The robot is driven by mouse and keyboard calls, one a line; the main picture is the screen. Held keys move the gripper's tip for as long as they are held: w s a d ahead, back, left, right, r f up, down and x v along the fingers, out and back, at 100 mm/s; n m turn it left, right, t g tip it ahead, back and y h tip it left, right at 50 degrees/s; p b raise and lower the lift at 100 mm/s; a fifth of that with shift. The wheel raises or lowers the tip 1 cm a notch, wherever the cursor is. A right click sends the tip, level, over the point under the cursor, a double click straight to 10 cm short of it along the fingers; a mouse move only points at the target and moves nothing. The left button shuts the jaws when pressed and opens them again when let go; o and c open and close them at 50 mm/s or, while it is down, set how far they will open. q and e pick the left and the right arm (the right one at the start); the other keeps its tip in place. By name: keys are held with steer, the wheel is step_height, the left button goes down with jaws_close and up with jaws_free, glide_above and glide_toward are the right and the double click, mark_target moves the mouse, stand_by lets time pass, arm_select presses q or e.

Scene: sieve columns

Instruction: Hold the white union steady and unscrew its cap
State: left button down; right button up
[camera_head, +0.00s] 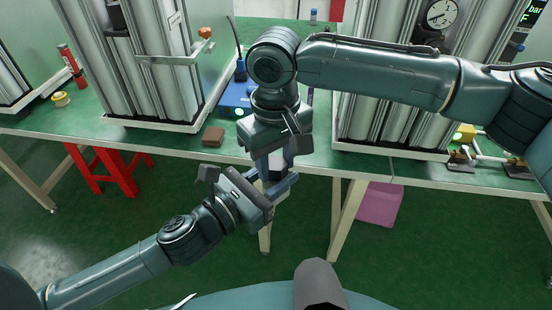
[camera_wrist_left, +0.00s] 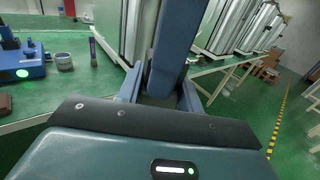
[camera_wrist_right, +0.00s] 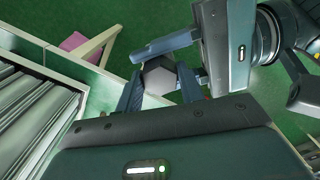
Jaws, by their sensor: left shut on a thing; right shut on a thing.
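The white union (camera_head: 276,160) shows as a small pale patch between my two grippers, in front of the table edge and above the floor. My right gripper (camera_head: 274,163) comes from above and is shut on the union assembly. My left gripper (camera_head: 276,180) comes from the lower left and is also shut on it, its fingers crossing the right ones. The fingers hide most of the piece; I cannot tell which gripper has the cap.
The green table (camera_head: 320,158) carries tall steel columns at left and right. A blue device (camera_head: 236,96) stands behind my right gripper, and a brown block (camera_head: 213,136) lies near the front edge. A pink box (camera_head: 379,204) is under the table. Floor in front is clear.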

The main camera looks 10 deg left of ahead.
steer(key=shift+c, duration=0.5)
steer(key=n, duration=0.3)
steer(key=o, duration=1.1)
